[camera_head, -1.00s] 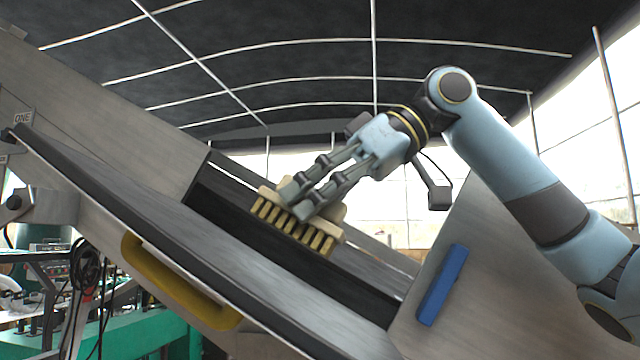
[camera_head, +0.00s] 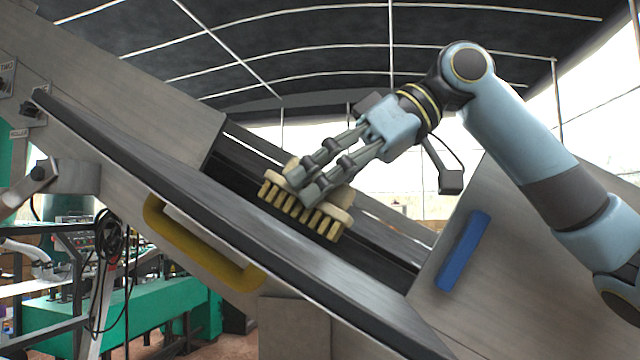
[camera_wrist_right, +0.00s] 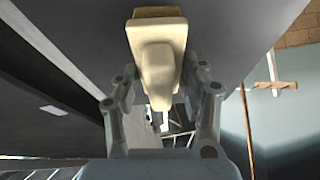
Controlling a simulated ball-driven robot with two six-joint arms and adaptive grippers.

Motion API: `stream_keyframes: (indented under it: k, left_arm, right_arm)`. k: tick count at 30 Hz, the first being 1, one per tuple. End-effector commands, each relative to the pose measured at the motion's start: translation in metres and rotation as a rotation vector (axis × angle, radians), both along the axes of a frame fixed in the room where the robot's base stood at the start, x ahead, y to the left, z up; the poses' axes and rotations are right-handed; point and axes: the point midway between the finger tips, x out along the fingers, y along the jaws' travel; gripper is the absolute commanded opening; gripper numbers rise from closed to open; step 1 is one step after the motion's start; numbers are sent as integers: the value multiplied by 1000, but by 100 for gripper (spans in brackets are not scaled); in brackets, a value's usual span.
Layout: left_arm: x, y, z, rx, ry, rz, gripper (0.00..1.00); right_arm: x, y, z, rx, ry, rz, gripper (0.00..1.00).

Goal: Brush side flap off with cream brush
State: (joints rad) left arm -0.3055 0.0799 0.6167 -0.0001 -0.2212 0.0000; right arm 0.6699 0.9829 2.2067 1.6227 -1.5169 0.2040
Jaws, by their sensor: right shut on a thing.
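The cream brush (camera_head: 335,214) has a pale body and a row of tan bristles facing the lower left. My right gripper (camera_head: 306,184) is shut on its body. The brush is over the dark slot beside the side flap (camera_head: 175,180), a long grey metal panel with a dark edge, sloping down to the right. I cannot tell whether the bristles touch it. In the right wrist view the brush (camera_wrist_right: 156,55) sits between the fingers, its bristles hidden. My left gripper is not in view.
A yellow handle (camera_head: 200,246) is on the machine's near side, below the flap. A blue bar (camera_head: 465,251) is on the grey panel at right. Grey housing (camera_head: 140,90) rises at upper left. Green machinery (camera_head: 120,320) and hanging cables stand lower left.

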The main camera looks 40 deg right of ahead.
Motion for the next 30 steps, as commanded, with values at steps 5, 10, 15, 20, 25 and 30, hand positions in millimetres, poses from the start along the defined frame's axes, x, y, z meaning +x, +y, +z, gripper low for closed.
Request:
stream_keyframes:
  k: [5, 10, 15, 20, 25, 30]
  left_arm:
    - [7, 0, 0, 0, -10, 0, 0]
    - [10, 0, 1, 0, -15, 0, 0]
    - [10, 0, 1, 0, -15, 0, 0]
    - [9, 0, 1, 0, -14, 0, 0]
    - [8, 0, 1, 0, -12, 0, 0]
    - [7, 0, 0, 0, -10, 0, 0]
  right_arm:
    - [1, 2, -3, 1, 0, 1, 17]
    - [2, 3, -6, 1, 0, 1, 17]
    - [3, 5, -9, 1, 1, 2, 17]
    - [3, 6, -12, 1, 0, 1, 17]
    - [4, 8, -15, -1, -1, 1, 17]
    - [5, 9, -16, 1, -1, 1, 17]
